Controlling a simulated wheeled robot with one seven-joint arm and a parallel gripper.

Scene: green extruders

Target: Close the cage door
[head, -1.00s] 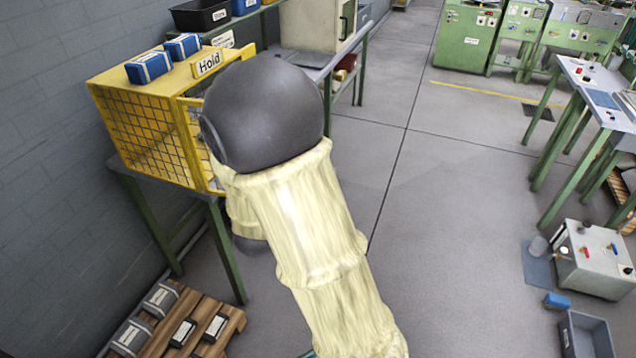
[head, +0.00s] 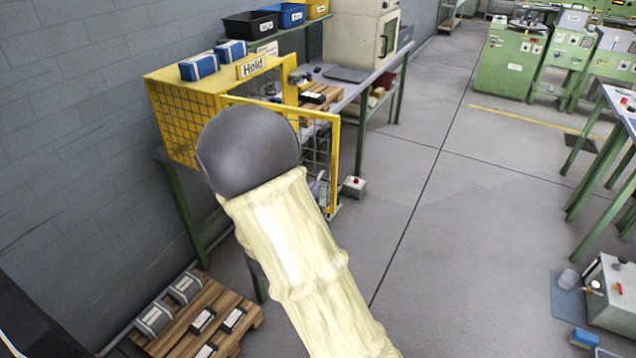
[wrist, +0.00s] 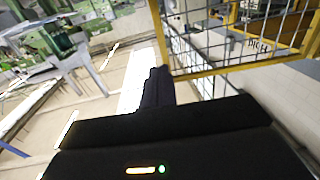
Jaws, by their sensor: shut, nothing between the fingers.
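The yellow cage (head: 185,122) with wire mesh and a "Hold" sign stands on a green-legged stand by the left wall. Its yellow-framed mesh door (head: 334,165) stands open, reaching out to the right of the cage. My arm covers the middle of the door and part of the cage front in the head view. My gripper (wrist: 157,86) shows in the wrist view, its dark fingers together and empty. They appear close beside a corner of a yellow mesh frame (wrist: 235,68), apparently the door. Whether they touch it I cannot tell. The fingers are hidden in the head view.
Two blue boxes (head: 199,67) sit on the cage top. A bench (head: 375,80) with a cabinet stands behind the door. A pallet with packages (head: 215,320) lies on the floor at lower left. The grey floor (head: 440,230) to the right is open.

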